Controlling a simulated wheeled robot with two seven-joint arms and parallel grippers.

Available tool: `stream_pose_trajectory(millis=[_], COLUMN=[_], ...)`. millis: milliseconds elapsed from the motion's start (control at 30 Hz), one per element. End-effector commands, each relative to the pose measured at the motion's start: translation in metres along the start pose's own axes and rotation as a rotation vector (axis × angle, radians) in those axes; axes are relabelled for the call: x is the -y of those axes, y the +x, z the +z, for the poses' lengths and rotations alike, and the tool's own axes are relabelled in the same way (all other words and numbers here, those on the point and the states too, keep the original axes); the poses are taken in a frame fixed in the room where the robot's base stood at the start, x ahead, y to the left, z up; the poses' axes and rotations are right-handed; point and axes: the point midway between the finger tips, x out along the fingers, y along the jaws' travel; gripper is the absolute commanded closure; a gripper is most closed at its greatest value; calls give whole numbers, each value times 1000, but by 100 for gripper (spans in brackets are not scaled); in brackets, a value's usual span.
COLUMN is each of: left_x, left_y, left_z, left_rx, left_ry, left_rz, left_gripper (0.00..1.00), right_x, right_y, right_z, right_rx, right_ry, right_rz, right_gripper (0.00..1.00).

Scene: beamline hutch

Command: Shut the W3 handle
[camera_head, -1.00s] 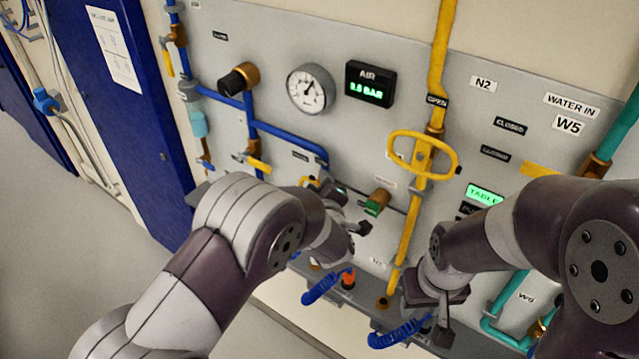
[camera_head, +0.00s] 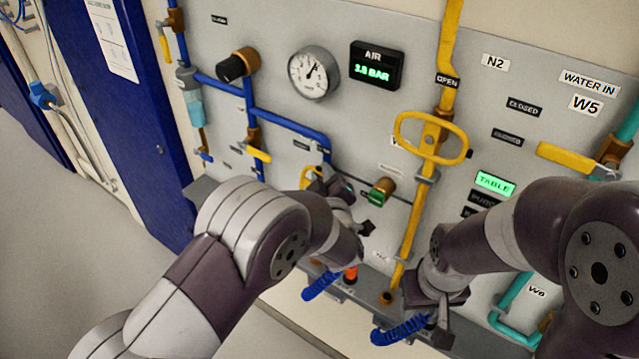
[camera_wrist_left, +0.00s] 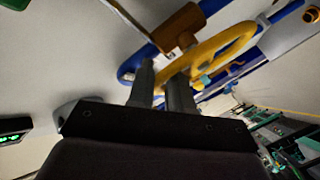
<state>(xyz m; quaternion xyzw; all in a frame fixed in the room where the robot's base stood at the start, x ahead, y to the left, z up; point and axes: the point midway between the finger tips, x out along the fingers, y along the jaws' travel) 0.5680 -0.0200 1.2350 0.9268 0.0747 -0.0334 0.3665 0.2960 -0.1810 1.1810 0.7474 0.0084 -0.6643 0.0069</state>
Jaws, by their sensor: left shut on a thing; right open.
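A small yellow oval handle (camera_head: 312,176) is on the blue pipe at the lower middle of the panel, partly hidden by my left arm. I cannot read a W3 label. My left gripper (camera_head: 330,186) is at this handle. In the left wrist view, the yellow oval handle (camera_wrist_left: 222,52) is large, and the left fingers (camera_wrist_left: 165,84) are shut on its near end. A brown valve body (camera_wrist_left: 178,28) is beside it. My right gripper (camera_head: 440,322) is open and empty, low in front of the panel, away from this handle.
A larger yellow oval handle (camera_head: 432,138) is on the yellow pipe, between my arms. A yellow lever (camera_head: 566,157) is by W5. A green-ended knob (camera_head: 381,192) is right of the left gripper. Blue coiled hoses (camera_head: 402,330) hang below the panel. The floor at left is clear.

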Motion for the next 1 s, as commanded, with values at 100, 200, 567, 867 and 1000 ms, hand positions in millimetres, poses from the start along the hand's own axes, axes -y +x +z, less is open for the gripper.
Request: stream_pose_trajectory(millis=[100, 200, 567, 867, 1000], left_x=[6, 7, 12, 19, 24], left_y=[-2, -4, -10, -12, -12], left_z=[14, 19, 36, 48, 54], left_rx=[-58, -111, -301, -459, -530], left_ry=[75, 144, 396, 607, 703], left_rz=[47, 84, 218, 329, 380], left_gripper=[100, 100, 100, 100, 100], right_x=[0, 0, 0, 0, 0], right_y=[34, 54, 129, 192, 220], right_z=[4, 6, 15, 23, 26], right_rx=[0, 0, 0, 0, 0], right_ry=[0, 0, 0, 0, 0], right_rz=[0, 0, 0, 0, 0], right_gripper=[57, 57, 57, 57, 57])
